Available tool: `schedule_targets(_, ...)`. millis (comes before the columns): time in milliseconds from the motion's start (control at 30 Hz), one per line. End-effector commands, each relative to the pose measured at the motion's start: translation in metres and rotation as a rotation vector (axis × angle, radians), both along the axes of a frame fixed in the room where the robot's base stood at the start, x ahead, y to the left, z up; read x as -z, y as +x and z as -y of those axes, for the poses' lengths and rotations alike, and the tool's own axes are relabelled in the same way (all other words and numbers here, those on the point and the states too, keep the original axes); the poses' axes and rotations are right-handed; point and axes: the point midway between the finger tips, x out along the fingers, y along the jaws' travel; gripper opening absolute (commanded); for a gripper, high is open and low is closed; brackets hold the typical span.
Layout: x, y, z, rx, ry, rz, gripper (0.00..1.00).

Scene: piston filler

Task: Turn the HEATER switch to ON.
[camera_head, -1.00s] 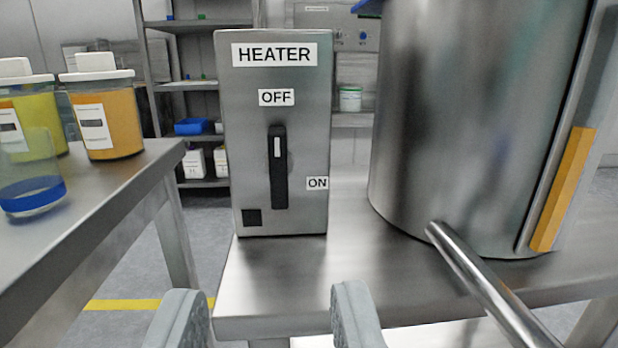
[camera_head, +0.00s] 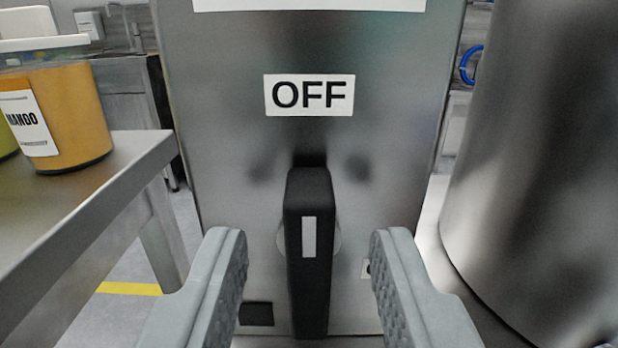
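The heater box (camera_head: 400,130) is a brushed steel cabinet straight ahead, with the OFF label (camera_head: 309,95) above its switch. The black switch handle (camera_head: 309,265) stands vertical, its white mark at the upper end, pointing up to OFF. My gripper (camera_head: 308,250) is open, with one grey finger left of the handle and one right of it. A gap shows on both sides, so neither finger appears to touch it. The ON label is almost wholly hidden behind the right finger. The HEATER label is cut off at the top edge.
A large steel vessel (camera_head: 545,170) stands close on the right. Some floor shows between that table and the box.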

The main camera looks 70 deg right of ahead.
Motion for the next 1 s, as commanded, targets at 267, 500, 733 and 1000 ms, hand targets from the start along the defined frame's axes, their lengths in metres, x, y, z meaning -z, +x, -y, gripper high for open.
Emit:
schedule_targets(267,0.000,0.006,0.018,0.000,0.000,0.001,0.36)
schedule_targets(500,0.000,0.006,0.018,-0.001,0.000,0.001,0.36)
schedule_targets(733,0.000,0.006,0.018,0.000,0.000,0.001,0.00)
schedule_targets(1000,0.000,0.006,0.018,0.000,0.005,0.015,0.00)
